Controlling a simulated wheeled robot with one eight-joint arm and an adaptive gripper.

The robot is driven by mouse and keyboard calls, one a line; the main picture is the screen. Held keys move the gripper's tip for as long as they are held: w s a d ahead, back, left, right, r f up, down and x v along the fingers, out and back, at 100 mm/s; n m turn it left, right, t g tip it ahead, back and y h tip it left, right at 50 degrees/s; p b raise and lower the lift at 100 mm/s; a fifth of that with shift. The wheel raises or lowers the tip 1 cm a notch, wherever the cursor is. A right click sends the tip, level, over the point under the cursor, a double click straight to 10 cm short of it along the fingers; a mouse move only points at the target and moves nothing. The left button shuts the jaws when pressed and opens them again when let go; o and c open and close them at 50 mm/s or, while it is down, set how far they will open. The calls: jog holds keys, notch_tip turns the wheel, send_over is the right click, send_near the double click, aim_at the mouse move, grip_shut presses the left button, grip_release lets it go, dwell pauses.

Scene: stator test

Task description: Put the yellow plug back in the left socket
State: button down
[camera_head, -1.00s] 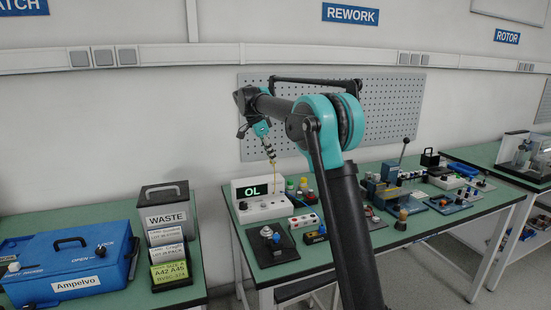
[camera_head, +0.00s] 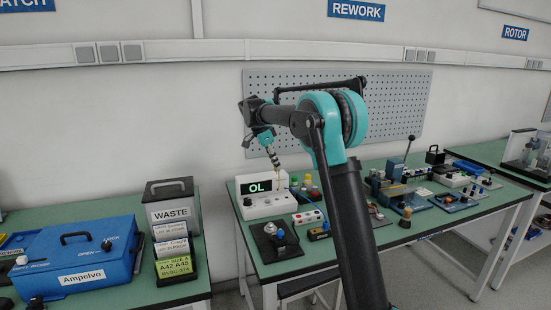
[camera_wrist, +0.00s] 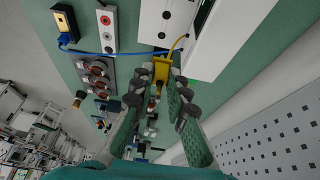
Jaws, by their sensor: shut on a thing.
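The yellow plug (camera_wrist: 161,70) is between the fingertips of my gripper (camera_wrist: 159,82) in the wrist view, and the gripper is shut on it. A thin yellow cable (camera_wrist: 178,42) runs from the plug to the white meter. The meter (camera_head: 283,205) reads OL in the head view, and my gripper (camera_head: 277,165) is above it. Dark round sockets (camera_wrist: 167,15) show on the meter's white face in the wrist view. The plug is apart from these sockets. Its tip is hard to make out, and I cannot tell which socket is the left one.
A white block with red and dark sockets (camera_wrist: 104,20) lies beside the meter. A blue cable (camera_wrist: 110,52) runs from a small box to the meter. Other fixtures (camera_head: 400,190) crowd the green bench to the right. A perforated panel (camera_head: 400,100) stands behind.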

jog(key=shift+f, duration=5.5)
jog(key=shift+f, duration=1.2)
jog(key=c, duration=1.4)
grip_release()
jog(key=v, duration=1.2)
jog(key=shift+d+r, duration=0.1)
